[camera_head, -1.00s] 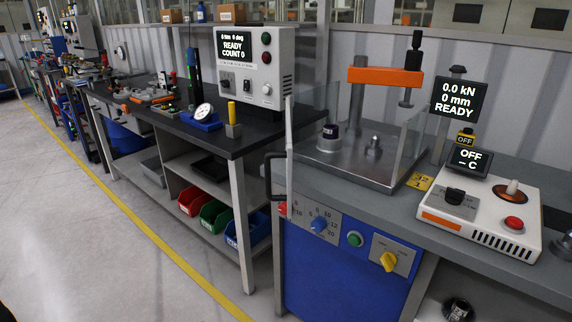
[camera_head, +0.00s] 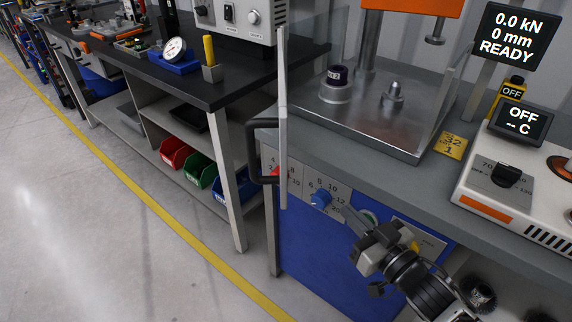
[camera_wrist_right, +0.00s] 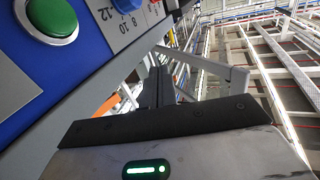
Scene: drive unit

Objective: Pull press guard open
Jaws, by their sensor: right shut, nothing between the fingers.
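The press guard (camera_head: 283,120) shows in the head view as a clear panel with a narrow light-grey upright edge at the press's left front corner. A black bar handle (camera_head: 258,150) sticks out to the left of this edge. The press's orange crosshead (camera_head: 412,6) and metal bed (camera_head: 370,125) stand behind it. My right gripper (camera_head: 349,214) is shut and empty in front of the blue control panel, to the right of and below the handle, apart from it. Its dark fingers (camera_wrist_right: 157,88) show in the wrist view. My left gripper is not in view.
The control panel has a blue knob (camera_head: 321,198) and a green button (camera_wrist_right: 50,18) close to my right gripper. A white heater unit (camera_head: 505,180) stands to the right. The black bench (camera_head: 225,88) is to the left, with floor clear before it.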

